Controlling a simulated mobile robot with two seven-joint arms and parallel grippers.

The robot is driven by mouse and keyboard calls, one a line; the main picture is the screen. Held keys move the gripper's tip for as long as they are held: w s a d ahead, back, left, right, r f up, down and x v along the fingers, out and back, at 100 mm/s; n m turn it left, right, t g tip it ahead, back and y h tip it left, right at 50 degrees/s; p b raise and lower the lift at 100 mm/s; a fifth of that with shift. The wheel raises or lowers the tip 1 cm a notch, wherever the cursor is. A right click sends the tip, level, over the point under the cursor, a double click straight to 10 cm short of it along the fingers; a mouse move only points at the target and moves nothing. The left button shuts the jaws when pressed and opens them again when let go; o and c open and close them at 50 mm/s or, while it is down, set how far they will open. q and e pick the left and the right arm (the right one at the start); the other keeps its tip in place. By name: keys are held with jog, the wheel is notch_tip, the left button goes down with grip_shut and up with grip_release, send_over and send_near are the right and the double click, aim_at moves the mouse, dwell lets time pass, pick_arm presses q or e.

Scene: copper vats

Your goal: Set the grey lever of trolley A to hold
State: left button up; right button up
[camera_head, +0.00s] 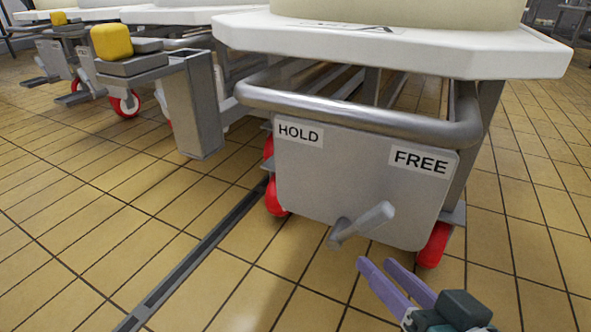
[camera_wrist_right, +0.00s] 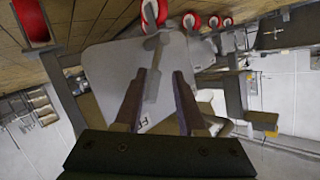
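Trolley A's grey plate (camera_head: 360,180) carries a HOLD label (camera_head: 299,133) on its left and a FREE label (camera_head: 421,161) on its right. In the right wrist view, the lever (camera_wrist_right: 154,65) shows beyond and between the open fingertips (camera_wrist_right: 160,74); contact cannot be told. My left gripper is not in view.
A thick bar (camera_head: 360,117) runs across the trolley above the plate. Red wheels (camera_head: 434,244) flank the plate's bottom. A grey post with a yellow knob (camera_head: 112,41) stands at left. A dark floor channel (camera_head: 200,250) runs on the left; tiles in front are clear.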

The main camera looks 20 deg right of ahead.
aim_at(378, 224)
jog(key=w+d+m+t+b, duration=0.1)
jog(key=w, duration=0.1)
jog(key=w+d+r+t+h+b, duration=0.1)
jog(key=w+b, duration=0.1)
jog(key=w+d+m+t+h+b, duration=0.1)
jog(key=w, duration=0.1)
jog(key=shift+w+r+m+b, duration=0.15)
jog(key=shift+w+m+b, duration=0.15)
jog(key=shift+w+d+r, duration=0.15)
jog(key=shift+w, duration=0.3)
grip_shut()
dwell(1.2)
